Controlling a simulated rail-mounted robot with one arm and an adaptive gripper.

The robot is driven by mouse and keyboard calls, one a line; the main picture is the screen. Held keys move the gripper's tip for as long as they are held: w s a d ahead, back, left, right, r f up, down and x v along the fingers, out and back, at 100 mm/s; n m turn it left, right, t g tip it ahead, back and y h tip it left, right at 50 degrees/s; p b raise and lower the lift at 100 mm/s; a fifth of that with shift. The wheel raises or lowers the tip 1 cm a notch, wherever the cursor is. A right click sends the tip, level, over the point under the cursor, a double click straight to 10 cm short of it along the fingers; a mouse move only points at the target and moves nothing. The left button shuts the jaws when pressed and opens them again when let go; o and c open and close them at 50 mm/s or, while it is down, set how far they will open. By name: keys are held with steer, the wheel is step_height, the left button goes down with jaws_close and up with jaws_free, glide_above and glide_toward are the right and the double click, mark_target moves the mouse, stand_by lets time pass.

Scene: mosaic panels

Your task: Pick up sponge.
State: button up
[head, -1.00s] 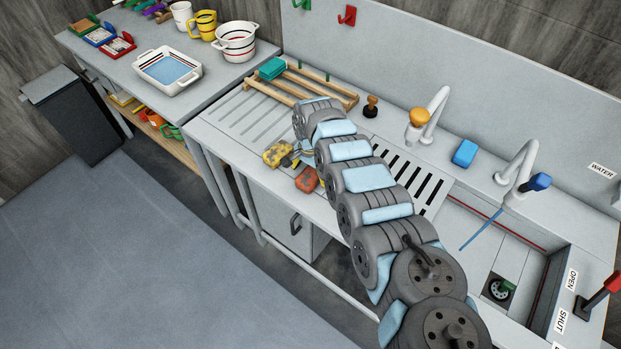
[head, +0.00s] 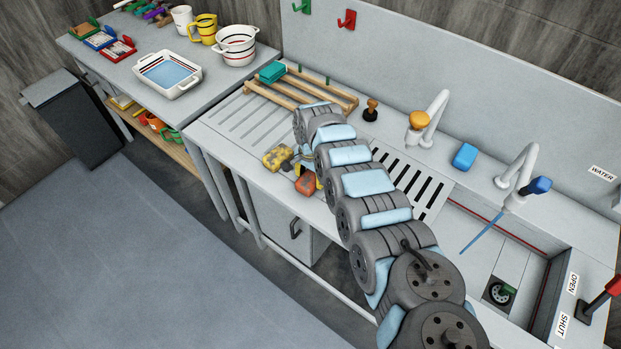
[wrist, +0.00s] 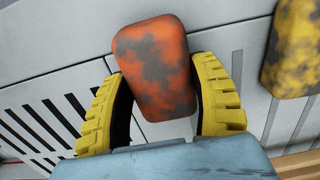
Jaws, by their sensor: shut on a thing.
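An orange sponge with dark stains (wrist: 155,65) sits between the two yellow, ridged fingers of my gripper (wrist: 165,92) in the wrist view. In the head view the orange sponge (head: 306,184) is at the front edge of the sink counter, below the end of my arm. Whether it touches the counter is hard to tell. A yellow stained sponge (head: 277,156) lies just left of it, and also shows at the right of the wrist view (wrist: 294,48).
A wooden rack (head: 335,91) with a teal block (head: 272,71) stands behind. A blue block (head: 464,156) lies between two taps. The sink basin (head: 520,262) is at the right. A white tray (head: 169,73) and mugs stand on the left table.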

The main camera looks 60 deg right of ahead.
mark_target(311, 176)
step_height(311, 176, up, 3)
steer(key=shift+s+r+p, duration=0.1)
steer(key=shift+r+p, duration=0.05)
steer(key=shift+p, duration=0.3)
steer(key=shift+s+r, duration=0.1)
steer(key=shift+r, duration=0.2)
steer(key=shift+s+a+r+p, duration=0.4)
steer(key=shift+s+r+p, duration=0.05)
steer(key=shift+s, duration=0.05)
steer(key=s+a+r+p, duration=0.7)
steer(key=s+r+p, duration=0.1)
steer(key=p, duration=0.4)
steer(key=shift+s+a+p, duration=0.3)
steer(key=shift+s, duration=0.6)
